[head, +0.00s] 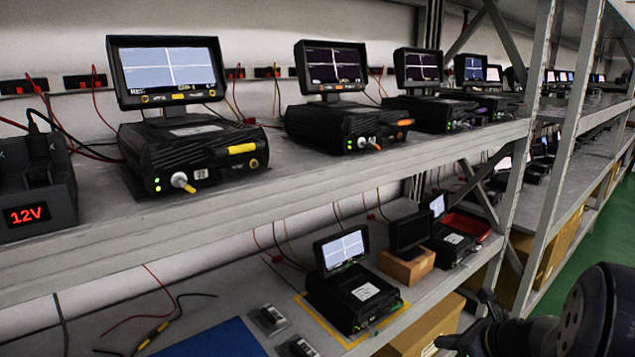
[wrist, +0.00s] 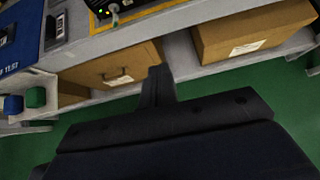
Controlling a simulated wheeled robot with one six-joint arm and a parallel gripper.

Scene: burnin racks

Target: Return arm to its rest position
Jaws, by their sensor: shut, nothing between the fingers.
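My arm shows at the bottom right corner of the head view, beside the rack's front. My gripper (wrist: 158,78) is in the middle of the wrist view, a dark body with its fingers together and nothing held. It also shows at the lower right of the head view (head: 462,342), partly cut off by the frame edge. It is in front of the lower shelf, apart from the devices. In the wrist view, cardboard boxes on a low shelf lie beyond the fingertips.
The upper shelf (head: 330,190) holds several black units with screens. The lower shelf (head: 215,285) holds a unit (head: 350,295) inside a yellow outline. Cardboard boxes (wrist: 252,35) sit beneath. A metal upright (head: 548,140) stands at right. The green floor (head: 597,245) is clear there.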

